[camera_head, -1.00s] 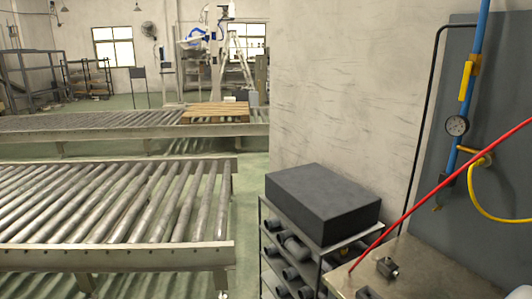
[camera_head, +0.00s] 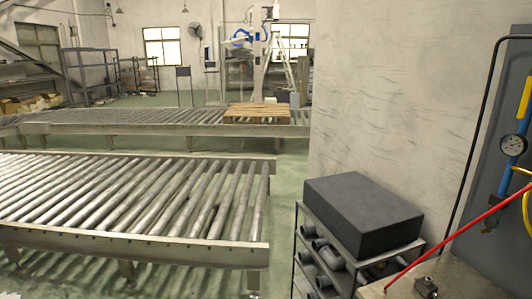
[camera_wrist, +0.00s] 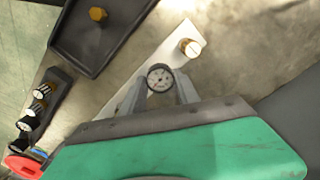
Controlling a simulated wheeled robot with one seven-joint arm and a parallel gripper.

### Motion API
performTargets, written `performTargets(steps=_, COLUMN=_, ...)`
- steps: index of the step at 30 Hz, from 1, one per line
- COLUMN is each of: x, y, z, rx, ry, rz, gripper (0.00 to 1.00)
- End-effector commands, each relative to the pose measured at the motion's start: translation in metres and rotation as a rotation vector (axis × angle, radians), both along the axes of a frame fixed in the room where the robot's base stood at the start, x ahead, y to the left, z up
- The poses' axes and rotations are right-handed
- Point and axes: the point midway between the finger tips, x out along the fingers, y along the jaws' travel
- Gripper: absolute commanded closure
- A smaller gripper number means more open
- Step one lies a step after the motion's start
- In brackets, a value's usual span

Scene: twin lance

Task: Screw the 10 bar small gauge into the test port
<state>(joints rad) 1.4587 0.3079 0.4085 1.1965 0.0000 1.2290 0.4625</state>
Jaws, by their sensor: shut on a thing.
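My gripper (camera_wrist: 160,92) shows only in the wrist view, with its two grey fingers shut on a small round gauge (camera_wrist: 160,76). The gauge has a white dial and a dark rim, and its dial faces the camera. I cannot read its range. Beyond it, a pale strip (camera_wrist: 172,58) on the bench carries a round brass fitting (camera_wrist: 190,47), apart from the gauge. I cannot tell whether this fitting is the test port. In the head view, another dial gauge (camera_head: 513,145) is on the pipework at the right edge.
In the wrist view, several small gauges (camera_wrist: 31,123) lie in a dark holder at left, near a red object (camera_wrist: 24,166). A dark tray (camera_wrist: 75,48) holds a brass piece (camera_wrist: 97,14). In the head view, a red bar (camera_head: 445,243) slants above the bench beside a shelf with a black block (camera_head: 362,215).

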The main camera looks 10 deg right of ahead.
Motion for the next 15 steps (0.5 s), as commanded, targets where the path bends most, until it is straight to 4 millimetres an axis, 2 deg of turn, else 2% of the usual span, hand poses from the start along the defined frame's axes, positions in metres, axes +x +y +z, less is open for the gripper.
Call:
performTargets(steps=1, x=0.0001, y=-0.0001, z=0.0003, rx=0.0, ry=0.0, rz=0.0, gripper=0.8)
performTargets(steps=8, x=0.0001, y=-0.0001, z=0.0004, rx=-0.001, ry=0.0, rz=-0.001, gripper=0.99)
performTargets(steps=15, x=0.0001, y=-0.0003, z=0.0012, rx=-0.001, ry=0.0, rz=-0.028, gripper=1.0)
